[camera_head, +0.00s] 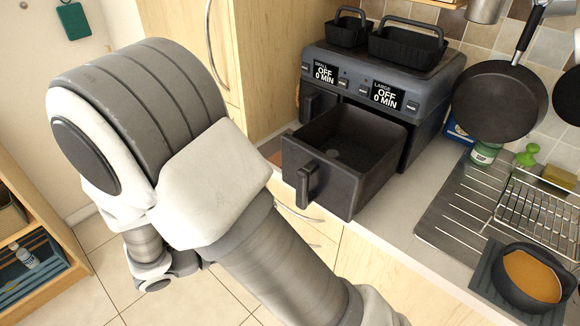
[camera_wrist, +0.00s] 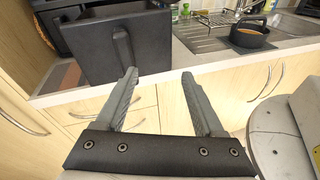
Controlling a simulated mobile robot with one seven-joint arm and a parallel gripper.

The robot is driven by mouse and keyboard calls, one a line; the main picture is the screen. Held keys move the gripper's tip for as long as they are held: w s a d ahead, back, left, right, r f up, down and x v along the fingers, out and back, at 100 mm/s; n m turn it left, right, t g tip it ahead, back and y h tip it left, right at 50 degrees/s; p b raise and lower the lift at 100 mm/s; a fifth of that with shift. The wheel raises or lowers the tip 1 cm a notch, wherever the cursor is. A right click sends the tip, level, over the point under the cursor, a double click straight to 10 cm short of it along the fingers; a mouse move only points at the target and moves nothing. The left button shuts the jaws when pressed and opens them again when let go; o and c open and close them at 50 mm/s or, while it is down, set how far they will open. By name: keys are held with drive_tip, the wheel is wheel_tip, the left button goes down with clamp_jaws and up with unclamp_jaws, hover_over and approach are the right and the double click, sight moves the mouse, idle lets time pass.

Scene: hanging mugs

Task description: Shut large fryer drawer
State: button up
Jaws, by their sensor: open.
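The large fryer drawer (camera_head: 362,183) is the dark grey one on the right of the air fryer (camera_head: 385,84). It is pulled well out over the counter edge and looks empty inside. Its upright front handle (camera_head: 306,186) faces the room. In the wrist view the drawer front (camera_wrist: 101,50) and handle (camera_wrist: 122,47) stand beyond my gripper. My gripper (camera_wrist: 159,75) is open, with nothing between its fingers, and appears apart from the drawer. The small drawer (camera_head: 312,103) on the left looks closed.
Two black baskets (camera_head: 408,42) stand on the fryer. A pan (camera_head: 499,101) hangs at right above a green-labelled jar (camera_head: 484,153). A drying rack (camera_head: 545,205) and a pot (camera_head: 528,277) stand right of the drawer. Wooden cabinets (camera_wrist: 235,84) lie below the counter.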

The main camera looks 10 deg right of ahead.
sight(299, 192)
drive_tip(key=a+f+n+t, duration=0.4)
drive_tip(key=a+n+t, duration=0.1)
drive_tip(key=p+x, duration=0.1)
drive_tip(key=x, duration=1.6)
drive_tip(key=shift+w+d, duration=0.1)
drive_tip(key=shift+w, duration=0.25)
drive_tip(key=shift+c, duration=0.3)
clamp_jaws()
